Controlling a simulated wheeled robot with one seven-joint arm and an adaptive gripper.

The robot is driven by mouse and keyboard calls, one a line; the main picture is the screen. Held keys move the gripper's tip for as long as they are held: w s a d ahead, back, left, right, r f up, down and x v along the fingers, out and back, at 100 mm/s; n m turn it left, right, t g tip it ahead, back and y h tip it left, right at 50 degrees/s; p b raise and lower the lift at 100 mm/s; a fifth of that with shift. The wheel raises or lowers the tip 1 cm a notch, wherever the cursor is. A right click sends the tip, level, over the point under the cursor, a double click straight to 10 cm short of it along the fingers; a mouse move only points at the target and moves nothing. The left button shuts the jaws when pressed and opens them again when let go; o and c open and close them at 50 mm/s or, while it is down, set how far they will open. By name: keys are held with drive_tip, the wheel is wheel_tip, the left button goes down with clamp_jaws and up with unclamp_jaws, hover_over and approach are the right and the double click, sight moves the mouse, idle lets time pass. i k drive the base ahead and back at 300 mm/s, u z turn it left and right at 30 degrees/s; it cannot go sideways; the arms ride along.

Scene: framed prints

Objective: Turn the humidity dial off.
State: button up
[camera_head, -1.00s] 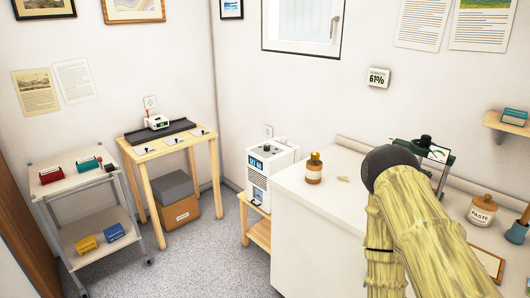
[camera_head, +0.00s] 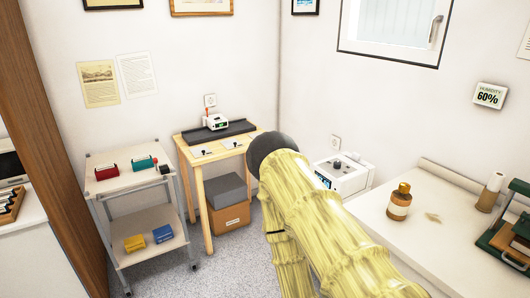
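A white box-shaped machine (camera_head: 347,180) stands in the back corner, right of my arm. A dark round knob (camera_head: 337,163) shows on its top; its setting is too small to read. A lit display (camera_head: 322,179) shows on its front, partly cut off by my arm. The lower part of the machine is hidden. A wall sign (camera_head: 489,96) reads "HUMIDITY 60%". My yellow, bamboo-textured arm with a dark rounded joint crosses the middle of the view. My gripper is not in view.
A white counter (camera_head: 375,222) on the right holds an amber bottle (camera_head: 399,201) and a green device (camera_head: 512,235). A wooden table (camera_head: 188,151) and a grey trolley (camera_head: 125,182) stand left. Grey floor (camera_head: 235,262) shows between trolley and arm.

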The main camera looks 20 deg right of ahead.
sight(337, 165)
drive_tip(key=u, duration=0.3)
drive_tip(key=i, duration=1.1)
drive_tip(key=z, duration=0.85)
drive_tip(key=i, duration=0.8)
drive_tip(key=z, duration=0.85)
